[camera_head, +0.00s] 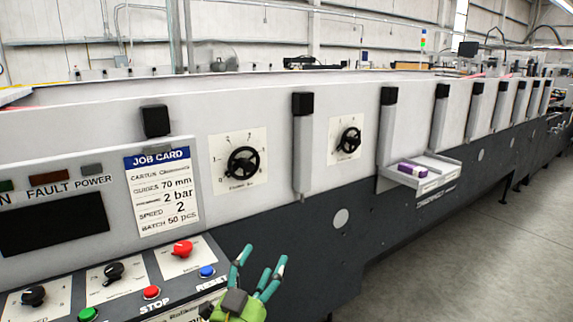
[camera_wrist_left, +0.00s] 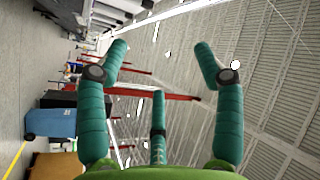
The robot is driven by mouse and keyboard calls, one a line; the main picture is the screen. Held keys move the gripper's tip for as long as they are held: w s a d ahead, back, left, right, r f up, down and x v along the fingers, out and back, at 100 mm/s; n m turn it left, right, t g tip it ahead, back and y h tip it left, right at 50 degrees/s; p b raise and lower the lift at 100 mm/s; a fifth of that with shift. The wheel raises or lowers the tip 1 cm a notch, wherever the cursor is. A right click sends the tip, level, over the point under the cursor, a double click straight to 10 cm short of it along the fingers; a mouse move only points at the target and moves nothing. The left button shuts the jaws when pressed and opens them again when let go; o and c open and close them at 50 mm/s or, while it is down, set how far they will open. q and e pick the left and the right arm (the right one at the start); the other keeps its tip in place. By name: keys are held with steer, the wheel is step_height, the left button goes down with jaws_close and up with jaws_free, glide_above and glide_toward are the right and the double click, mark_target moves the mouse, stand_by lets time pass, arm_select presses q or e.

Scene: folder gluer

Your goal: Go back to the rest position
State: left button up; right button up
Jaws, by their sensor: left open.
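My left gripper (camera_head: 262,272) shows at the bottom middle of the head view, with green-teal fingers spread and nothing between them. It is in front of the machine's dark lower panel, just right of the blue reset button (camera_head: 207,272). I cannot tell whether it touches anything there. In the left wrist view the fingers of the left gripper (camera_wrist_left: 160,65) are spread wide and empty, with the hall's roof and floor behind them. My right gripper is not in view.
The long folder gluer (camera_head: 340,218) fills the head view, with a control panel of knobs and buttons, a job card (camera_head: 162,190) and two handwheels (camera_head: 243,163) (camera_head: 349,140). A small tray (camera_head: 425,180) with a purple box (camera_head: 412,170) juts out. Open floor (camera_head: 480,250) lies right.

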arm_select(q)
steer(key=s+a+f+n+g+y, duration=0.4)
steer(key=s+a+f, duration=0.15)
steer(key=f, duration=0.45)
steer(key=s+a+f+n+g+y, duration=0.35)
steer(key=s+a+f, duration=0.2)
steer(key=f, duration=0.45)
steer(key=s+a+f+n+g, duration=0.15)
steer(key=s+f+g, duration=0.3)
steer(key=s, duration=0.55)
steer(key=s+a+f+g, duration=0.3)
steer(key=s+f+g, duration=0.15)
steer(key=s, duration=0.55)
step_height(320, 180, down, 25)
steer(key=s, duration=0.2)
steer(key=s+a+f+g, duration=0.2)
steer(key=s+f, duration=1)
steer(key=s, duration=0.3)
steer(key=shift+s+f, duration=0.2)
steer(key=shift+a, duration=0.15)
steer(key=c, duration=0.6)
steer(key=shift+s, duration=0.15)
